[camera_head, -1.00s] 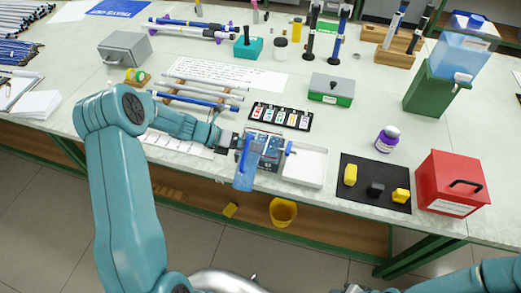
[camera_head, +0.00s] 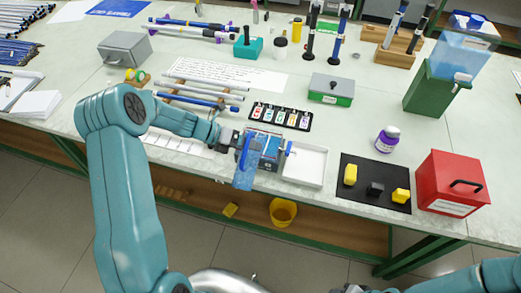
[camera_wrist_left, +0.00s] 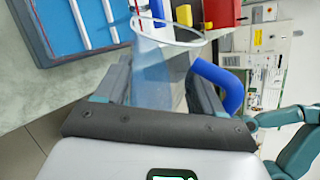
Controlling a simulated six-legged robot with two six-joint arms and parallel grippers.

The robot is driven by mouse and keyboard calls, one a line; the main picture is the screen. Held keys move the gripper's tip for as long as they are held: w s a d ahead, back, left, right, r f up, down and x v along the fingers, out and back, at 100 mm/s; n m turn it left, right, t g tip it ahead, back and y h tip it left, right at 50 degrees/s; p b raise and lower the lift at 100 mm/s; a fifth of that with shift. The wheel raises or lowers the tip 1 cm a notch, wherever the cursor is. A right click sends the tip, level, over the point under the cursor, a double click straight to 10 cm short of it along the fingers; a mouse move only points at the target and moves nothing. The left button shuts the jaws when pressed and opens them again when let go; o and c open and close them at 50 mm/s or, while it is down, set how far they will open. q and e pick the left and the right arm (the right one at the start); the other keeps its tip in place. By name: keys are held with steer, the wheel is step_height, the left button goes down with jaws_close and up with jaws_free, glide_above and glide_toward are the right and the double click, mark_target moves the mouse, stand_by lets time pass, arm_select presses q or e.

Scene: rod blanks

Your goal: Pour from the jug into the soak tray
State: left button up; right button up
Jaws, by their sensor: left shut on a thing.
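My left gripper (camera_wrist_left: 160,88) is shut on the translucent blue jug (camera_wrist_left: 152,72), with a finger on each side of it. The jug's open rim and blue handle (camera_wrist_left: 222,85) show in the left wrist view. In the head view the jug (camera_head: 246,168) hangs at the table's front edge, with my left gripper (camera_head: 238,145) at its upper part. A blue tray with white rods in it, apparently the soak tray (camera_wrist_left: 45,48), lies beside the jug in the left wrist view. In the head view the jug partly hides this area. I cannot tell whether liquid is flowing.
A white tray (camera_head: 308,166) lies to the right of the jug. A black mat (camera_head: 372,196) with yellow and dark blocks and a red box (camera_head: 450,183) stand further right. A label rack (camera_head: 281,116) is behind. A yellow bucket (camera_head: 283,212) is below the table edge.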

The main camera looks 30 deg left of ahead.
arm_select(q)
steer(key=shift+r, duration=0.1)
steer(key=shift+r, duration=0.15)
steer(key=shift+w, duration=0.1)
stand_by(0.8)
steer(key=shift+r+n+g, duration=0.15)
steer(key=shift+n+g, duration=0.25)
steer(key=shift+w, duration=0.1)
stand_by(0.5)
steer(key=shift+w+r+g, duration=0.1)
steer(key=shift+r+g, duration=0.1)
steer(key=shift+g, duration=0.1)
steer(key=shift+a, duration=0.1)
stand_by(0.6)
steer(key=shift+w+r+n, duration=0.1)
steer(key=shift+r+n, duration=0.05)
steer(key=shift+n, duration=0.15)
